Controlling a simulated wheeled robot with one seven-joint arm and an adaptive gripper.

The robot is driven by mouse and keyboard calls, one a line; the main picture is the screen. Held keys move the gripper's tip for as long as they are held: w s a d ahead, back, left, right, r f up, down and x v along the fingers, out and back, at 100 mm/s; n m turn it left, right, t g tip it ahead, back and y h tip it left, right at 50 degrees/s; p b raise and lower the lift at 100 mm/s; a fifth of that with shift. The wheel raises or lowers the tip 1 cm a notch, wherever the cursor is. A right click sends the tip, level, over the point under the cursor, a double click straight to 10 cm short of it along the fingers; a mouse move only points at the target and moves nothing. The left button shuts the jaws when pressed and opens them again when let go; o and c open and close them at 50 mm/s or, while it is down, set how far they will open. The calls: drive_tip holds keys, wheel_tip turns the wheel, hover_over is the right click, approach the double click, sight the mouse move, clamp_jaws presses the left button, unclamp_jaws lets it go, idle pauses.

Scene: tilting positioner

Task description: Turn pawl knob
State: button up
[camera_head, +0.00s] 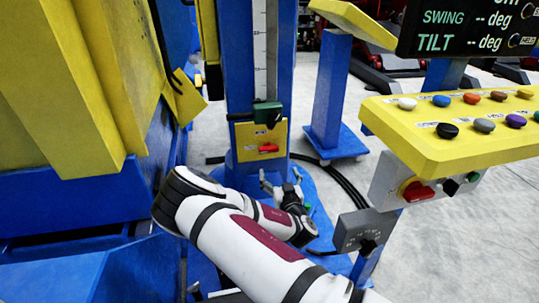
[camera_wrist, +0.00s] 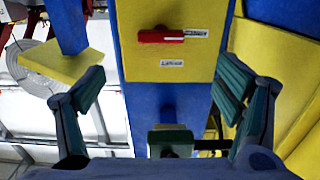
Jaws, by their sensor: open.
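A red bar-shaped knob (camera_head: 268,148) is on a yellow plate (camera_head: 245,137) on the blue column. In the wrist view the red knob (camera_wrist: 160,36) lies level on this plate (camera_wrist: 165,10), with a small label beside it and another on the plate. I cannot read whether either label names the pawl. A green block (camera_head: 267,114) with a dark knob sits above the plate on the column's scale; in the wrist view this block (camera_wrist: 170,139) is at the bottom. My gripper (camera_head: 282,183) is open and empty in front of the column, apart from the red knob; its fingers (camera_wrist: 163,84) spread wide.
A yellow console (camera_head: 450,150) with several coloured buttons and a red switch stands at right. A grey box (camera_head: 365,230) on a blue post is below it. Large yellow and blue machine bodies (camera_head: 60,90) fill the left. Black cables lie on the floor beside the column.

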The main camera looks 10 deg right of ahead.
sight(270, 151)
drive_tip(key=w+b, duration=0.3)
drive_tip(key=w, duration=1)
drive_tip(key=shift+w+a, duration=0.1)
drive_tip(key=shift+w, duration=0.25)
drive_tip(key=c, duration=1.2)
